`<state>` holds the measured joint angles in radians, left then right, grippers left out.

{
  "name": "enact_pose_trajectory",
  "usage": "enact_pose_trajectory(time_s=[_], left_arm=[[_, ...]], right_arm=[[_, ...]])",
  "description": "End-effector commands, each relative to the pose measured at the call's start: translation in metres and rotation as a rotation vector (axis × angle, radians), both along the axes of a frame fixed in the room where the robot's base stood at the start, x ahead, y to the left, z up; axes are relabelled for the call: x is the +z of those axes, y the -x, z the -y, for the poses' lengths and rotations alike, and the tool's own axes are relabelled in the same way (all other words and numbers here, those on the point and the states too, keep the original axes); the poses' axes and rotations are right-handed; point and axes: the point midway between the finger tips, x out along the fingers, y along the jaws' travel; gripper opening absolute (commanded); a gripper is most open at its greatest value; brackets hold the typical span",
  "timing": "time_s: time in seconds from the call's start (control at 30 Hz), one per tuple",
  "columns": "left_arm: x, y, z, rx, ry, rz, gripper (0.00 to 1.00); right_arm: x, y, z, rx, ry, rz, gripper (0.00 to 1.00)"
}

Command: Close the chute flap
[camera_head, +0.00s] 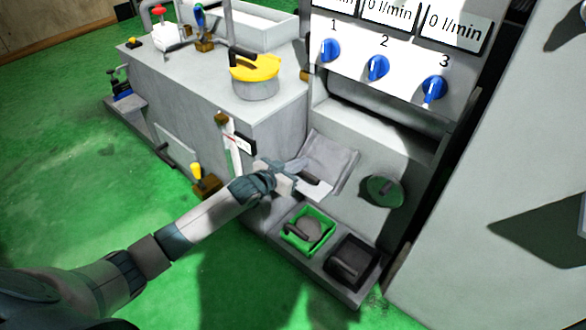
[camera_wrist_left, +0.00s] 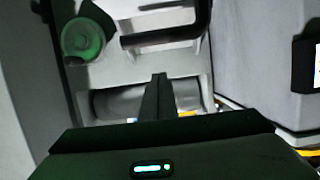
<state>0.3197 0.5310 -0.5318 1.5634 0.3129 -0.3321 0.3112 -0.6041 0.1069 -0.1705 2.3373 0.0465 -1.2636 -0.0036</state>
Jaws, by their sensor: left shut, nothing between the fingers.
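The chute flap (camera_head: 340,154) is a grey panel on the front of the grey machine cabinet, tilted outward. A dark handle (camera_head: 311,179) shows on it, partly behind my gripper. My left gripper (camera_head: 302,166) is in front of the flap and overlaps it in the head view; I cannot tell whether they touch. In the left wrist view its fingers (camera_wrist_left: 159,84) are shut together and empty. A black bar handle (camera_wrist_left: 168,36) on a pale panel shows beyond the fingertips, with a recess (camera_wrist_left: 110,103) below it. My right gripper is not in view.
A round green-grey disc (camera_head: 384,190) is right of the flap. A green tray (camera_head: 293,244) and a dark tray (camera_head: 352,261) sit on the ledge below. Blue knobs (camera_head: 378,67) are above. A yellow-lidded pot (camera_head: 254,75) stands upper left. Green floor is free at left.

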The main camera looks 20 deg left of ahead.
Motion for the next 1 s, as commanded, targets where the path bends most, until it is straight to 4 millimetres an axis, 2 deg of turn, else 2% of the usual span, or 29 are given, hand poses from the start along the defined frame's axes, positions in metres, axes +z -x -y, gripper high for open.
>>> enact_pose_trajectory(time_s=[0.1, 0.3, 0.6, 1.0], left_arm=[[-0.006, -0.017, 0.006, 0.000, 0.000, 0.000, 0.00], [-0.015, -0.037, 0.014, 0.000, 0.001, -0.001, 0.00], [-0.040, -0.017, 0.006, 0.001, 0.001, -0.003, 0.00], [-0.044, -0.014, 0.005, 0.000, 0.001, 0.000, 0.00]], right_arm=[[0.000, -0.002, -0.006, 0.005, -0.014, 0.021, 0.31], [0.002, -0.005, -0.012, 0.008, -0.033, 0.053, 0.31], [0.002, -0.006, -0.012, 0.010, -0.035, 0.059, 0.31], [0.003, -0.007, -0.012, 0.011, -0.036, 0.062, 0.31]])
